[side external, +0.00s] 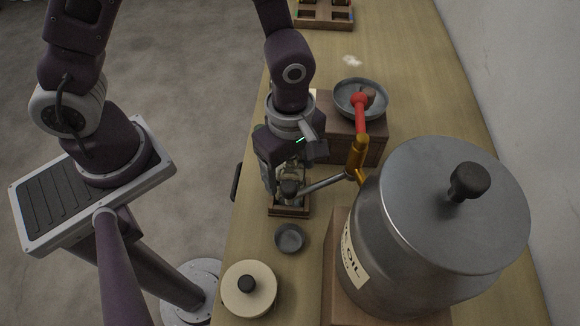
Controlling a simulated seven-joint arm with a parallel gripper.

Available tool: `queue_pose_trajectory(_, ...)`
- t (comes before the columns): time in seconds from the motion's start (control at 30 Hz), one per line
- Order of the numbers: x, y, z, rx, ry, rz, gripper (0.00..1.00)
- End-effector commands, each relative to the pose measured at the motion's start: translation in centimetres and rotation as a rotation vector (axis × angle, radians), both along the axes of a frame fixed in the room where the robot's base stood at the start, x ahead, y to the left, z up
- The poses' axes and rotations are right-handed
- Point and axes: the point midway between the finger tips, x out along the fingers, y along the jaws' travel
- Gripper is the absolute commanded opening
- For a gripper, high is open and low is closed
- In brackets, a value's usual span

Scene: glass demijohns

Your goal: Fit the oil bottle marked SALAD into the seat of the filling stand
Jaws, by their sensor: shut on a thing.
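My gripper (283,178) points down over the bench, shut on a clear glass bottle (291,171). The bottle is mostly hidden by the fingers and a dark round piece in front of it, and I cannot read any SALAD mark. A small wooden frame (290,212), which looks like the seat of the filling stand, lies directly below the gripper. I cannot tell whether the bottle's base is inside this frame or above it.
A large metal oil drum (430,230) stands at right. Its brass tap (356,157) with a red handle (360,101) has a spout reaching left, close to my gripper. A pan (349,109) on a wooden box is behind. A small dark dish (289,238) and round lidded pot (249,302) are in front.

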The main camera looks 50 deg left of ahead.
Motion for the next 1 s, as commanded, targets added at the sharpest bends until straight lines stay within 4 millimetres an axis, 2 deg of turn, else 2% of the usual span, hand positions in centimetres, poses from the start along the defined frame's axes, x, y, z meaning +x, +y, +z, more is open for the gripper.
queue_pose_trajectory(0.23,0.0,0.0,-0.3,0.000,0.001,0.001,0.17)
queue_pose_trajectory(0.27,0.0,0.0,-0.2,0.000,0.000,0.001,0.77)
queue_pose_trajectory(0.33,0.0,0.0,-0.2,0.000,0.000,0.001,0.91)
queue_pose_trajectory(0.63,0.0,0.0,-0.1,0.000,0.000,0.001,0.93)
queue_pose_trajectory(0.73,0.1,0.0,0.6,-0.001,-0.004,0.001,0.93)
queue_pose_trajectory(0.87,0.2,-0.1,3.3,-0.003,-0.008,0.002,0.93)
queue_pose_trajectory(1.0,0.2,-0.1,7.1,-0.004,-0.009,0.000,0.93)
